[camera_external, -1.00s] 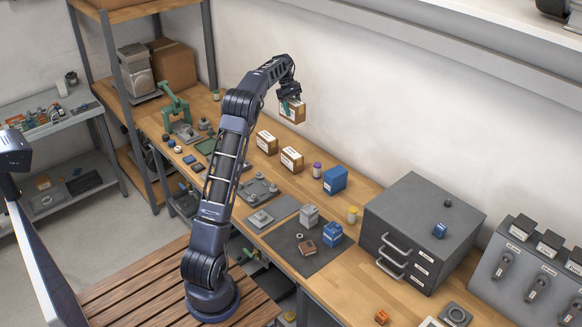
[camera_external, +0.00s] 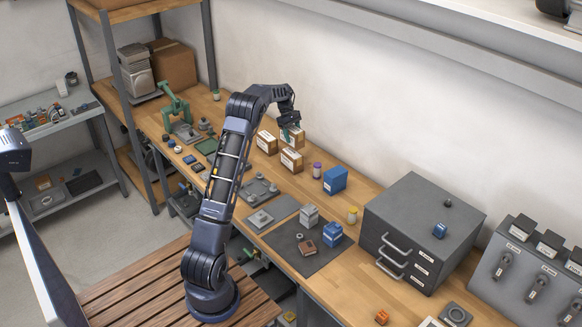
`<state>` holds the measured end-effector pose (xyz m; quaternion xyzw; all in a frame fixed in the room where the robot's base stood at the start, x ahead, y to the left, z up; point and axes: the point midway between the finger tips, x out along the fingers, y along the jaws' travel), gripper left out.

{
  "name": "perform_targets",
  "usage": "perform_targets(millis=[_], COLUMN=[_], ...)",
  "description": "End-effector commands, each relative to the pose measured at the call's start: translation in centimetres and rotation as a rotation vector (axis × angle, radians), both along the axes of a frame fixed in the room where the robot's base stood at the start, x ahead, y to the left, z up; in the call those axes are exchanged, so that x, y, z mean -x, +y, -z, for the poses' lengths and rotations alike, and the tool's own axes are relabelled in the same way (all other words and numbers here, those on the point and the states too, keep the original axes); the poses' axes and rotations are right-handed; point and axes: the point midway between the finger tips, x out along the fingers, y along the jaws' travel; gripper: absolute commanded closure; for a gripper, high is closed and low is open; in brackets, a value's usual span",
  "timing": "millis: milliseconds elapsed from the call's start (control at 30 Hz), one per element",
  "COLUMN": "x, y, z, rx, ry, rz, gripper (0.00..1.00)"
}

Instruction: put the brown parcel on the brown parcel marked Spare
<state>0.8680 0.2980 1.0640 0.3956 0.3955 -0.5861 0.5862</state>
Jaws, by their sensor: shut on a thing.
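My gripper (camera_external: 290,131) is shut on a brown parcel (camera_external: 296,142) with a white label. The held parcel shows just above and partly behind another brown parcel (camera_external: 291,162) on the workbench. I cannot tell from this angle whether the two touch. A third brown parcel (camera_external: 267,144) stands upright to the left, also with a white label. The lettering on the labels is too small to read, so I cannot tell which parcel is marked Spare.
A grey drawer cabinet (camera_external: 425,215) is farther right. Metal plates and a dark mat (camera_external: 290,250) lie in front. The white wall is close behind.

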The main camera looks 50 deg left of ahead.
Motion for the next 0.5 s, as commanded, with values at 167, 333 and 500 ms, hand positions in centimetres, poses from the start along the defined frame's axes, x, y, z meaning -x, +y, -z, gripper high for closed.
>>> perform_targets(millis=[167,333,500], x=[0.1,0.0,0.0], y=[0.0,0.0,0.0], z=[2.5,4.9,5.1], rx=[0.001,0.001,0.000], ry=[0.002,0.001,-0.001], rz=[0.000,-0.001,0.000], gripper=[0.74,0.74,0.74])
